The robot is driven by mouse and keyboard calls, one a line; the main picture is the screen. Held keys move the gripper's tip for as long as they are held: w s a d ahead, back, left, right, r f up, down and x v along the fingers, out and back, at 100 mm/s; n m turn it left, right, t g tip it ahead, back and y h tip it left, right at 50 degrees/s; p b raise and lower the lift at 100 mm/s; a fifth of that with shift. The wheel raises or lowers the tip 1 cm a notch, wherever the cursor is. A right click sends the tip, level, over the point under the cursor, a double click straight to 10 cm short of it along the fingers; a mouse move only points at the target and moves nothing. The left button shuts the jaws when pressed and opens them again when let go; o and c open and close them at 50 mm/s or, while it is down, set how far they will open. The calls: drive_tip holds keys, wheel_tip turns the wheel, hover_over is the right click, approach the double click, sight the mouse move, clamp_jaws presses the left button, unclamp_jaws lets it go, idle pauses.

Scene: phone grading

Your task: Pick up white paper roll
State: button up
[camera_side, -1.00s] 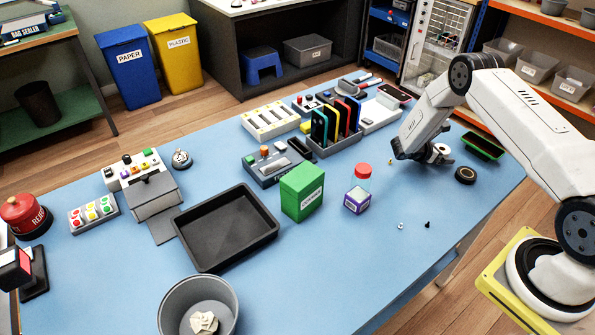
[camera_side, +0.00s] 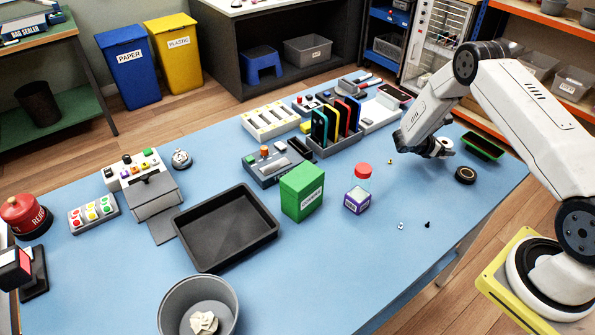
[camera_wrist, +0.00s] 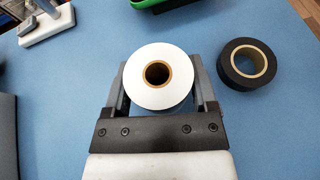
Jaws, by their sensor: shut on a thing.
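The white paper roll (camera_wrist: 140,66) shows in the wrist view, seen from above with its brown core facing up. My gripper (camera_wrist: 159,88) has one finger on each side of the roll and is shut on it. In the side view the white roll (camera_side: 446,143) is a small pale shape at my gripper (camera_side: 440,150), partly hidden by the fingers. Whether the roll touches the blue table I cannot tell.
A black tape roll (camera_wrist: 247,64) lies close to the right of the white roll, also in the side view (camera_side: 465,174). A green-rimmed black tray (camera_side: 482,146) lies just behind. Small screws lie nearer the front; the table between them is clear.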

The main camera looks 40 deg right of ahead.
drive_tip(key=s+a+r, duration=0.8)
drive_tip(key=s+r, duration=0.2)
drive_tip(key=s, duration=0.1)
drive_tip(key=shift+s+r, duration=0.25)
drive_tip(key=shift+w, duration=0.1)
idle(1.1)
